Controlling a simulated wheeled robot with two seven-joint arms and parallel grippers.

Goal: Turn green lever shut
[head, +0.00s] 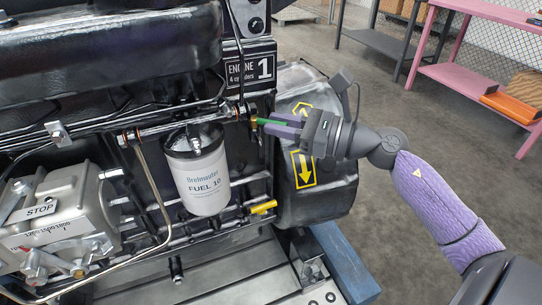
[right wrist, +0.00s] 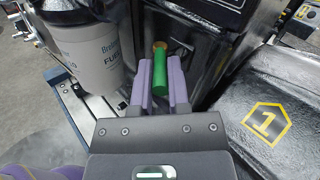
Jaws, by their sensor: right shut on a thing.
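The green lever (head: 272,122) juts to the right from a small brass fitting (head: 252,117) on the engine, beside the top of the white fuel filter. My right gripper (head: 268,125) comes in from the right, its two purple fingers on either side of the lever, and is shut on it. In the right wrist view the green lever (right wrist: 160,73) lies lengthwise between the purple fingers (right wrist: 161,68), its far end at the orange-brown fitting (right wrist: 160,46). My left gripper is not in view.
The white fuel filter (head: 200,180) hangs close to the left of the fingers. A yellow handle (head: 263,207) sits lower down. A black housing with yellow arrow labels (head: 330,195) is just behind and below my gripper. A pink table (head: 480,80) stands at the back right, beyond open floor.

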